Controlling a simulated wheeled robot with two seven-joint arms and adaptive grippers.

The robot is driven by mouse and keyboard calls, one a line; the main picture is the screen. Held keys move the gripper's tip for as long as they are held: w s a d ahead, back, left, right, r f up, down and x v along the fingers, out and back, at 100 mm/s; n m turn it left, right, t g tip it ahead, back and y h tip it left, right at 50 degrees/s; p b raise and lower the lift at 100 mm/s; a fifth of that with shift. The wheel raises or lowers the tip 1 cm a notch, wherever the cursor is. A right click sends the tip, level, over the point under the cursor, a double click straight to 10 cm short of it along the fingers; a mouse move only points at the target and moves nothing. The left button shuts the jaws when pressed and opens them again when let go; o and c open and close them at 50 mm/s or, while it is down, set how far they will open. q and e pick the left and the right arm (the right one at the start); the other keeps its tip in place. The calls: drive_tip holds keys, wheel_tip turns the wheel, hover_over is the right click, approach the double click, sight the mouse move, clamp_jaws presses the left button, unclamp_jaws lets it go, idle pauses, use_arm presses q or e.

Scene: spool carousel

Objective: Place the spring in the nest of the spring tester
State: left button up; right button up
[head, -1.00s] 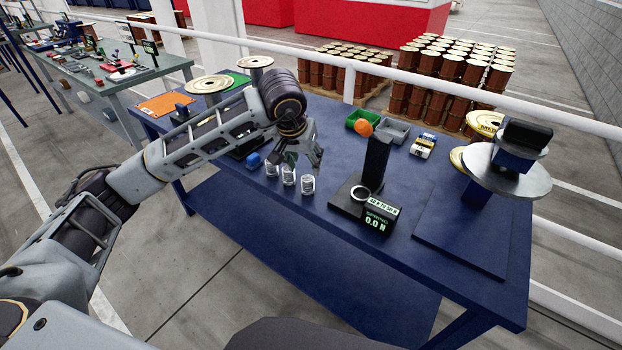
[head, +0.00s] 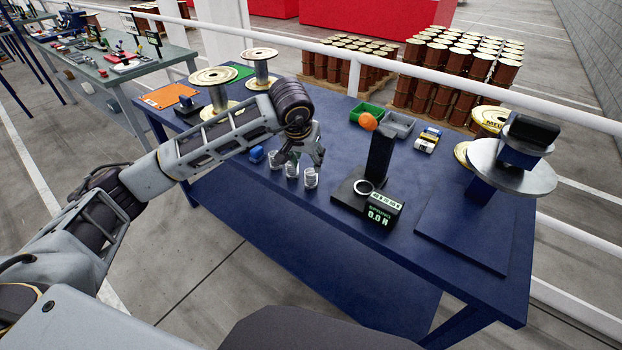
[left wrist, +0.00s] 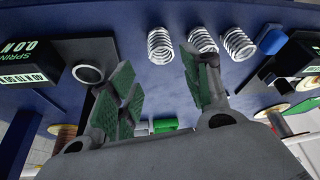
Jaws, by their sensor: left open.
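Three pale coil springs stand upright in a row on the blue table: a left spring (head: 275,161), a middle spring (head: 291,170) and a right spring (head: 311,178). They also show at the top of the left wrist view (left wrist: 202,40). My left gripper (head: 302,158) is open and empty, pointing down just above and behind the springs; its green-padded fingers (left wrist: 163,92) are apart. The spring tester (head: 380,157) stands to the right, with a black post, orange knob and a display reading 0.0 N. Its ring-shaped nest (head: 363,187) is empty. My right gripper is out of view.
A small blue block (head: 257,154) sits left of the springs. Green (head: 366,113) and grey (head: 399,124) bins are behind the tester. A metal disc stand (head: 510,170) is at the right. Spools (head: 214,85) stand at the back left. The table front is clear.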

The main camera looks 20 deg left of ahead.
sight(311, 171)
use_arm(q)
drive_tip(key=x, duration=0.3)
drive_tip(key=shift+f, duration=0.1)
drive_tip(key=shift+w+f, duration=0.15)
drive_tip(key=shift+f, duration=0.25)
drive_tip(key=shift+p+x, duration=0.55)
drive_tip(key=shift+x, duration=1.55)
drive_tip(key=shift+w+f, duration=0.35)
drive_tip(key=shift+f, duration=0.05)
drive_tip(key=shift+c, duration=0.4)
drive_tip(key=c, duration=0.7)
drive_tip(key=shift+c, duration=0.6)
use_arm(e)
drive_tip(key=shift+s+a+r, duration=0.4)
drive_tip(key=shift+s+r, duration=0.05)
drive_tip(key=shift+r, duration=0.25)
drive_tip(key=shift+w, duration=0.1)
use_arm(q)
drive_tip(key=shift+r, duration=0.15)
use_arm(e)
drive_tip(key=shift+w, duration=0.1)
